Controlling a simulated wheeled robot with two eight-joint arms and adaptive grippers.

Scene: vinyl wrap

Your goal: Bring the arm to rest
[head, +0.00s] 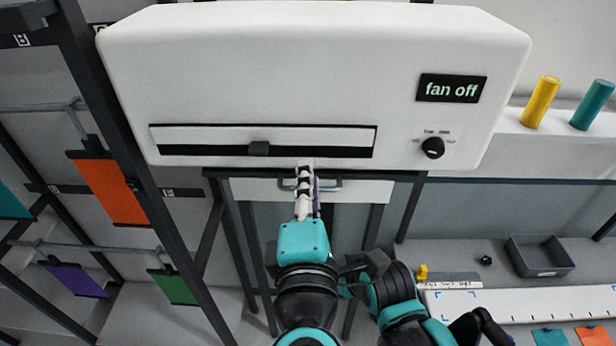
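My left gripper (305,172) points away from me, just below the front edge of a white machine (320,60). Its pale fingers lie in front of a handle (330,184) on a white drawer-like panel (360,190) beneath the machine. The fingers are seen nearly edge-on, so I cannot tell whether they are open or shut, or touch the handle. A thin purple strip shows along their right side. My teal and black arm links fill the bottom middle. I cannot make out my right gripper.
Coloured sheets, such as an orange one (107,190), hang on the left rack. Yellow (541,102) and teal (592,105) rolls and a grey tray (540,270) are at right.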

